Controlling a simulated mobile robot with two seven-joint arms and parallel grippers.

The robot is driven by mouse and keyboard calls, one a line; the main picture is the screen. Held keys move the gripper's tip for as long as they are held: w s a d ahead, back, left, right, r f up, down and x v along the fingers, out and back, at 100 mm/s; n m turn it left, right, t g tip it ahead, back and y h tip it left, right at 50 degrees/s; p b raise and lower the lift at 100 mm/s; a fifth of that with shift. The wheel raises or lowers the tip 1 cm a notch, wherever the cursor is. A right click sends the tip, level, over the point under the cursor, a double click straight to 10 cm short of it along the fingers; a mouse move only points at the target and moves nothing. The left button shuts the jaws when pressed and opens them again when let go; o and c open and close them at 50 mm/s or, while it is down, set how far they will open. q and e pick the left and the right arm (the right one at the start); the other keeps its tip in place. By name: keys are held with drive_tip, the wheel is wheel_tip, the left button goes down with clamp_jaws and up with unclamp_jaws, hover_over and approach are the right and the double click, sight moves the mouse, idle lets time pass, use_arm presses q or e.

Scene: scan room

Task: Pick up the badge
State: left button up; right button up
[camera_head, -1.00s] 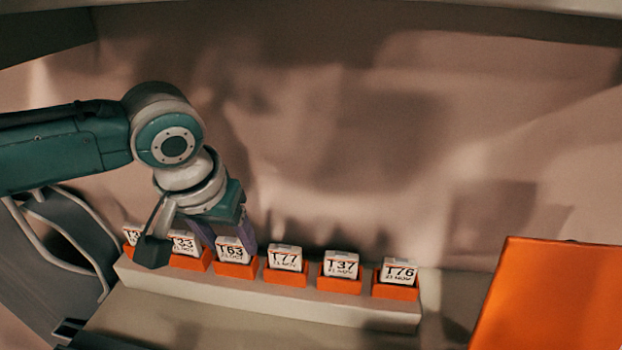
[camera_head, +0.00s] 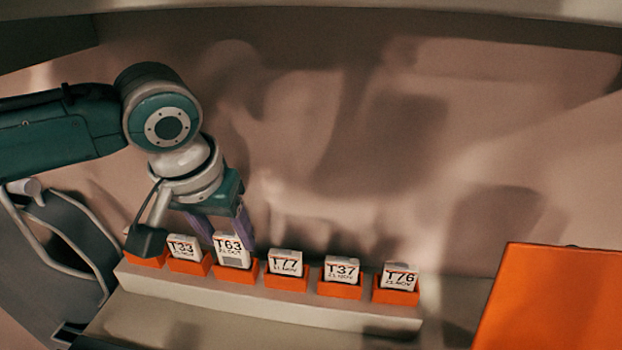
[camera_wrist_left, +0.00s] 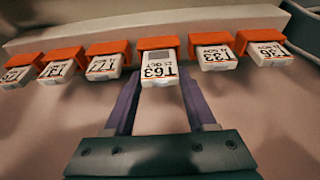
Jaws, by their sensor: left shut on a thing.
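The badge marked T63 (camera_head: 231,250) is white with black print and sits partly raised in its orange holder (camera_head: 236,270). It also shows upside down in the left wrist view (camera_wrist_left: 158,82). My left gripper (camera_head: 222,235) is shut on the T63 badge, with a purple finger at each side of it. In the wrist view its fingers (camera_wrist_left: 157,85) flank the badge, whose far end is still at the orange holder (camera_wrist_left: 158,43). My right gripper is not in view.
Badges T33 (camera_head: 184,246), T77 (camera_head: 286,263), T37 (camera_head: 341,270) and T76 (camera_head: 399,276) stand in orange holders along a pale rail (camera_head: 270,300). The T36 badge (camera_wrist_left: 268,53) shows in the wrist view. An orange panel (camera_head: 550,300) stands at the right.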

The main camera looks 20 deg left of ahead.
use_arm(q)
drive_tip(key=shift+w+r, duration=0.1)
drive_tip(key=shift+r, duration=0.85)
drive_tip(key=s+d, duration=0.4)
drive_tip(key=s, duration=1.3)
drive_tip(key=shift+s+f, duration=0.2)
drive_tip(key=shift+s, duration=0.15)
drive_tip(key=shift+d, duration=0.1)
